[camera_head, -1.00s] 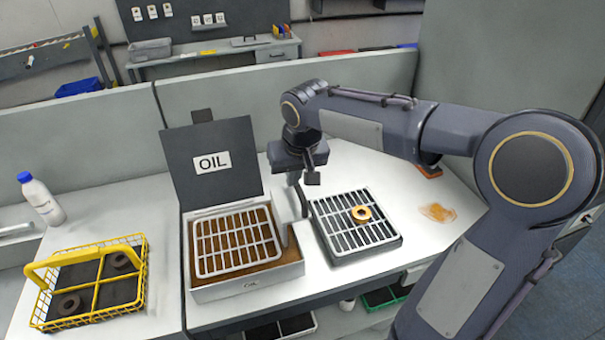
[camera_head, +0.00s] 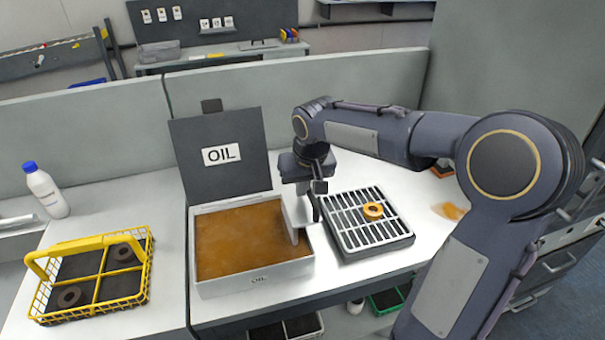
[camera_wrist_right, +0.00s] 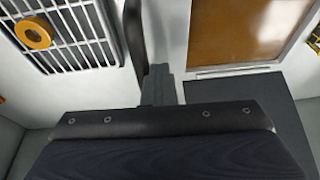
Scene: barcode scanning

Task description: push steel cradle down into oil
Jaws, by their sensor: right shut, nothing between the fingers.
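The oil box (camera_head: 245,286), marked OIL, stands open with its dark lid (camera_head: 222,155) upright behind it. Brown oil (camera_head: 240,240) fills it, and the steel cradle's grid is hidden below the surface. A pale upright metal piece (camera_head: 296,216) stands at the box's right wall; whether it belongs to the cradle I cannot tell. My right gripper (camera_head: 317,212) is shut and empty, close to this piece, between the box and the drain rack. The right wrist view shows the gripper (camera_wrist_right: 158,85) and the oil (camera_wrist_right: 245,30). My left gripper is out of view.
A black tray with a steel rack (camera_head: 350,222) stands right of the box, with a brass ring (camera_head: 373,209) on it. A yellow wire basket (camera_head: 97,290) with dark rings is at left. A white bottle (camera_head: 45,190) stands behind it. An orange patch (camera_head: 450,211) lies at right.

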